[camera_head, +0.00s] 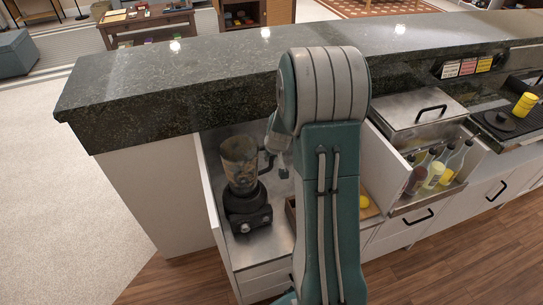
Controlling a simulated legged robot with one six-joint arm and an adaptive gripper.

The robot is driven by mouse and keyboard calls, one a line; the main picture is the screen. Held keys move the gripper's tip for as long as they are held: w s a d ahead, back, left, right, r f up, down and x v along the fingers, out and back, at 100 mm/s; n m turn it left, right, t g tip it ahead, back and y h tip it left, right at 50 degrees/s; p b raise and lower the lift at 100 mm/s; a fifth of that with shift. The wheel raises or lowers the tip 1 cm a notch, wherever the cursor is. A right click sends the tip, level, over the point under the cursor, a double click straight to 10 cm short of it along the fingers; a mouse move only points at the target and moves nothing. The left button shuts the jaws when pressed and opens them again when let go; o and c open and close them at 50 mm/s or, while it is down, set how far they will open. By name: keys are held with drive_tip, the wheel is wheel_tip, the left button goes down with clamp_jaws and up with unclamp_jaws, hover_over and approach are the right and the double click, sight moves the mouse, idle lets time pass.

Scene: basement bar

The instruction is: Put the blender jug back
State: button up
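The blender jug (238,165), see-through and brownish with a dark handle on its right side, stands roughly upright directly over the dark blender base (247,214). Its bottom appears to meet the top of the base, but I cannot tell whether it is fully seated. The base stands on the steel counter below the stone bar top. My gripper (279,156) is just right of the jug, close to the handle. My arm partly hides it, and I cannot tell whether its fingers touch or grip the handle.
The raised dark stone bar top (180,85) runs behind the blender. A white side panel (212,205) borders the counter on the left. Right of my arm are a steel bin with bottles (435,168), a yellow item (364,201) and a yellow cup (524,104).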

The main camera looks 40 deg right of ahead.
drive_tip(key=o, duration=0.4)
drive_tip(key=s+a+r+n, duration=0.1)
drive_tip(key=s+a+r, duration=0.3)
drive_tip(key=r, duration=0.5)
drive_tip(key=s+a+r, duration=0.4)
drive_tip(key=a+r, duration=0.1)
drive_tip(key=r, duration=0.3)
drive_tip(key=s+a+r, duration=0.2)
drive_tip(key=s+a, duration=0.2)
drive_tip(key=s, duration=0.1)
drive_tip(key=s+a+r+n, duration=0.1)
drive_tip(key=s+a+r, duration=0.1)
drive_tip(key=s+a, duration=0.3)
drive_tip(key=s+a+r+n+t+y, duration=0.1)
drive_tip(key=s+a+r, duration=0.1)
drive_tip(key=s+a, duration=0.2)
drive_tip(key=shift+s+a, duration=0.15)
drive_tip(key=shift+s, duration=0.8)
